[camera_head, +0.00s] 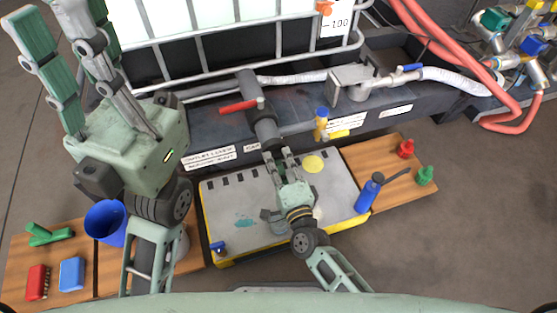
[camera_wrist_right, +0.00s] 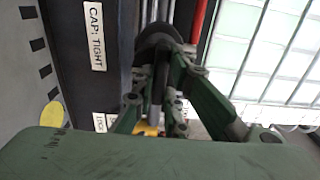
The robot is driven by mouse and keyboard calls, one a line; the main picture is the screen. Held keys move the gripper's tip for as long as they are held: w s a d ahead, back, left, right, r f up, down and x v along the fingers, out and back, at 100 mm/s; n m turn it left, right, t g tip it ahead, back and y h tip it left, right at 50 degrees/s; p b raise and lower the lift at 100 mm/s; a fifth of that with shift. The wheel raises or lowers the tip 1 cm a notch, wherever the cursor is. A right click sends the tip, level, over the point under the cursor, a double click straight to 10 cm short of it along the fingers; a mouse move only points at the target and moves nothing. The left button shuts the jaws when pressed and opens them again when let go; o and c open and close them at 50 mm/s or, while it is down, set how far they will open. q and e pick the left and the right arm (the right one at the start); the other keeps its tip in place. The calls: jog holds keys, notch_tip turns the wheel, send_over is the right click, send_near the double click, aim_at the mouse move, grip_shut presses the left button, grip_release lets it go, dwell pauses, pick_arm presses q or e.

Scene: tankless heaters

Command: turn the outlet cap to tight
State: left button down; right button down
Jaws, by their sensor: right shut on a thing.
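The outlet pipe (camera_head: 262,125) is a dark grey tube with a red lever (camera_head: 238,107), coming down from the caged tank. The outlet cap is at its lower end, mostly hidden by my right fingers in the head view; in the right wrist view a dark round end (camera_wrist_right: 160,38) shows between them. My right gripper (camera_head: 279,157) is shut on the outlet cap. A label reading "CAP: TIGHT" (camera_wrist_right: 95,36) shows in the right wrist view. My left gripper (camera_head: 68,65) is raised at the left, its fingers apart and empty, away from the outlet.
A grey tray with yellow edges (camera_head: 228,195) lies below the outlet. A blue bottle (camera_head: 369,193) and red and green pieces stand on the right board (camera_head: 375,160). A blue cup (camera_head: 106,222) is on the left board. Red hoses (camera_head: 517,112) lie at the right.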

jog(key=c, duration=1.8)
grip_release()
jog(key=shift+o, duration=0.2)
jog(key=v, duration=1.2)
